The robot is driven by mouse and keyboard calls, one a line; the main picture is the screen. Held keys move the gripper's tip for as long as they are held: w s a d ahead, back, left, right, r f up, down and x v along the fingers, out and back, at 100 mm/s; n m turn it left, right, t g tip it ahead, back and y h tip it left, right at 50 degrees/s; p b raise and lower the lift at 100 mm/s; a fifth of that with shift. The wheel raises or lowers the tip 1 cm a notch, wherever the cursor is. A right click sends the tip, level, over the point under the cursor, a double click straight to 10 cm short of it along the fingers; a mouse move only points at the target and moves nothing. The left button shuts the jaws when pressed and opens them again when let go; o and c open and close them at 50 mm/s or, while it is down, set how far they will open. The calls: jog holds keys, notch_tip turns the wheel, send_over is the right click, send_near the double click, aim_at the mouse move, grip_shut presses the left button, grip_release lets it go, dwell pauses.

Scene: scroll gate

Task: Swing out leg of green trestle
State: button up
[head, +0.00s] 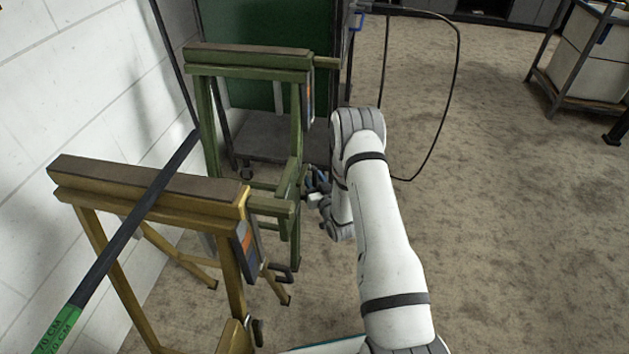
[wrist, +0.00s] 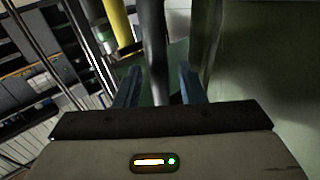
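The green trestle (head: 248,60) stands upright by the white wall, behind the yellow trestle. My gripper (head: 316,186) is low at the right side of the green trestle, partly hidden by my arm in the head view. In the wrist view, my gripper (wrist: 158,85) has its two fingers apart. A dark upright bar (wrist: 154,45) runs between them, with a gap at its right side. I cannot tell whether it touches the left finger.
The yellow trestle (head: 150,195) stands in front, close to the wall. A dark bar with a green 70 CM label (head: 55,328) lies across it. A green panel cart (head: 275,135) is behind. Open floor (head: 500,200) lies to the right, with a black cable loop (head: 455,90).

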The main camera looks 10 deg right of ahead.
grip_shut()
jog(key=shift+a, duration=0.1)
dwell(0.4)
